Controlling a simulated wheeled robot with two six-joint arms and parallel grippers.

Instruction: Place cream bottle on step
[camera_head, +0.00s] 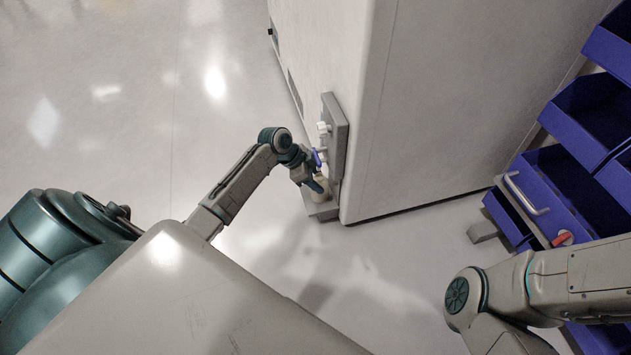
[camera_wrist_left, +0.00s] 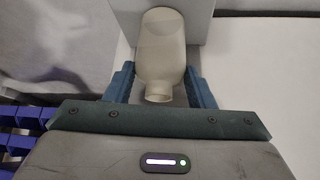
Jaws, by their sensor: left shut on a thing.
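The cream bottle (camera_wrist_left: 162,50) is between the two blue-green fingers of my left gripper (camera_wrist_left: 160,88) in the left wrist view, its narrow neck toward the gripper body. My left gripper (camera_head: 313,181) is shut on it beside the large pale cabinet in the head view. There the bottle (camera_head: 321,190) shows partly behind the fingers. The grey step (camera_head: 322,211) juts out at the foot of the upright grey panel, just below the bottle. I cannot tell whether the bottle touches it. My right gripper is out of view.
The grey panel (camera_head: 335,135) stands against the pale cabinet (camera_head: 450,100) and bears a white fitting (camera_head: 323,129) and a small blue part (camera_head: 317,157). Blue bins and a drawer (camera_head: 545,190) stand at right, near my right arm. Open floor lies at left.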

